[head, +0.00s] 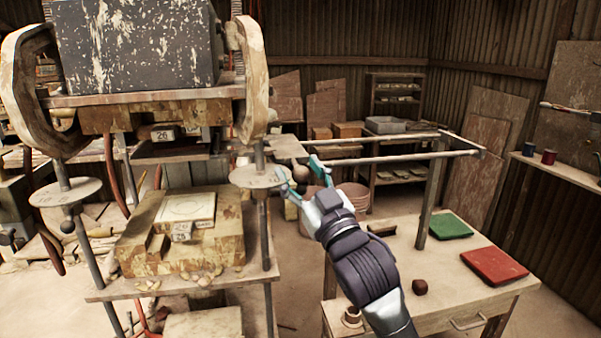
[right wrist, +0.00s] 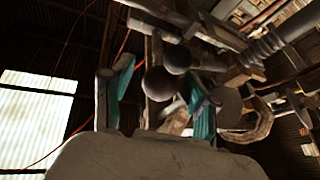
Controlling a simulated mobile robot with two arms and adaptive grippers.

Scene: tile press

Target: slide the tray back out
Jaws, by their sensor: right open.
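A flat grey-brown plate (head: 287,147), which looks like the tray, sits at the left end of the two rails (head: 390,159), beside the press (head: 140,45). My right gripper (head: 302,174) is just below and right of it, open, its teal fingers spread. A dark round knob (head: 300,173) shows at the fingers. In the right wrist view, a ball knob (right wrist: 158,83) appears between the open fingers (right wrist: 162,98), with another ball (right wrist: 175,58) behind it. I cannot tell whether the fingers touch the knob. My left gripper is not in view.
A round disc (head: 257,177) on a press post is close left of the right gripper. The space between the rails is clear.

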